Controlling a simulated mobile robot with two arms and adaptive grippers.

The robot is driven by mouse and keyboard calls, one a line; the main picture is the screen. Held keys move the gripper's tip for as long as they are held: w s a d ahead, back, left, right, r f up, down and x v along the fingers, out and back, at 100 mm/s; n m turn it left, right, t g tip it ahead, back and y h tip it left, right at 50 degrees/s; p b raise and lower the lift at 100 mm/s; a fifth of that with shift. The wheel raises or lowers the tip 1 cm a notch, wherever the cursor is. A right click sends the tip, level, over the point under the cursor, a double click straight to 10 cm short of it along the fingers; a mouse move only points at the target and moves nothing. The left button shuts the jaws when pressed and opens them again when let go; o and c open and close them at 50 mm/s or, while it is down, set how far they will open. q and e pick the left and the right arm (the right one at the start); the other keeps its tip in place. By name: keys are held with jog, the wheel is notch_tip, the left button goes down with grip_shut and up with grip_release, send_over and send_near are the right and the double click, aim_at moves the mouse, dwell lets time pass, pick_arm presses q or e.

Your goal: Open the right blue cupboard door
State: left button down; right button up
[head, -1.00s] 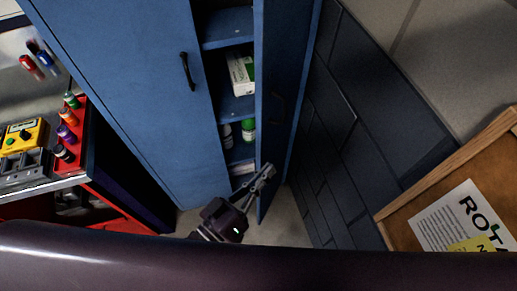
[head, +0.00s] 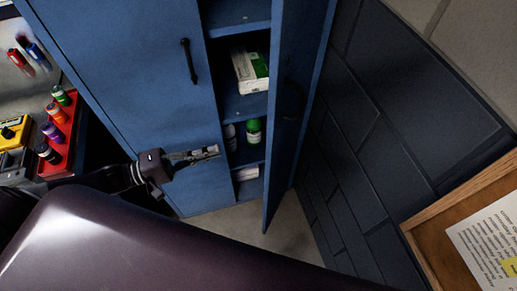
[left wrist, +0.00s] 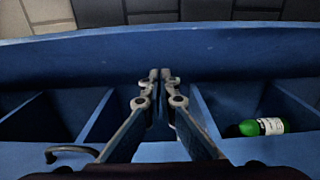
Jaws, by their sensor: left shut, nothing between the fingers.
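The right blue cupboard door (head: 298,100) stands open, swung out toward the dark tiled wall, with its dark handle (head: 292,98) in shadow. The left blue door (head: 135,75) is shut, with a black handle (head: 189,62). My left gripper (head: 213,152) is shut and empty. In the head view it appears in front of the left door's edge, left of the open door and apart from it. In the left wrist view its fingertips (left wrist: 160,75) point toward a blue panel (left wrist: 230,55), which looks like the open door. My right gripper is out of view.
Inside the cupboard are a white-green box (head: 250,70) and a green-capped bottle (head: 254,131). A red rack (head: 62,130) with several small bottles stands at left. A wood-framed board (head: 430,225) is at lower right. Floor (head: 285,238) shows below the door.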

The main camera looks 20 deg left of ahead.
pick_arm(q)
jog(key=s+d+b+x, duration=0.1)
jog(key=s+b+x, duration=0.1)
jog(key=x, duration=0.9)
jog(key=shift+d, duration=0.65)
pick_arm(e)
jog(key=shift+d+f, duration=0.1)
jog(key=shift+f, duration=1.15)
pick_arm(q)
jog(key=shift+d, duration=0.1)
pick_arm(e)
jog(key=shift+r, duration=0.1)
